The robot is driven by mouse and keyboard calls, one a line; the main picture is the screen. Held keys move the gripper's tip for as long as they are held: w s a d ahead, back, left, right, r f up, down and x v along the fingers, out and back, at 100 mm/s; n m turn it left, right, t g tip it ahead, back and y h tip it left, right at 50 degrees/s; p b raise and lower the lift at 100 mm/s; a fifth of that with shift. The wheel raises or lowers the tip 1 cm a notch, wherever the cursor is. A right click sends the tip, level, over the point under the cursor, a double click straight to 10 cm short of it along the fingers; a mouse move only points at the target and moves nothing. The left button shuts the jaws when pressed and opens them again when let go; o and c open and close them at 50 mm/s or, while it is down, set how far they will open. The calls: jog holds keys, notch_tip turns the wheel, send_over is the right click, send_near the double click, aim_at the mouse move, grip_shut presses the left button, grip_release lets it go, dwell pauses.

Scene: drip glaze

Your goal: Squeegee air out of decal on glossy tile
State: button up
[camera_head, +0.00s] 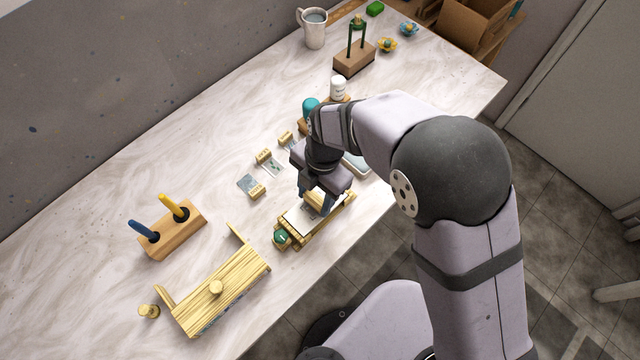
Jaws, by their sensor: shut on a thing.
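My gripper (318,196) points down at the front middle of the table and is shut on a small pale wooden-looking tool (316,200), likely the squeegee. The tool is over a white sheet or tile (298,217) in a wooden frame (318,229) near the table's front edge. I cannot tell whether the tool touches the surface. The decal cannot be told apart from the tile at this size.
A green round item (281,237) sits at the frame's left end. A wooden rack (222,290) stands front left, and a block with blue and yellow tools (173,230) behind it. Small cards in holders (270,165) lie behind my gripper. A mug (313,28) stands far back. The table's left middle is clear.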

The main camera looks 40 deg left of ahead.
jog(key=shift+s+d+f, duration=0.1)
jog(key=shift+s, duration=0.15)
jog(key=shift+s, duration=1.1)
jog(key=shift+r, duration=0.2)
notch_tip(320, 180, up, 7)
jog(key=p, duration=0.5)
jog(key=shift+w, duration=0.1)
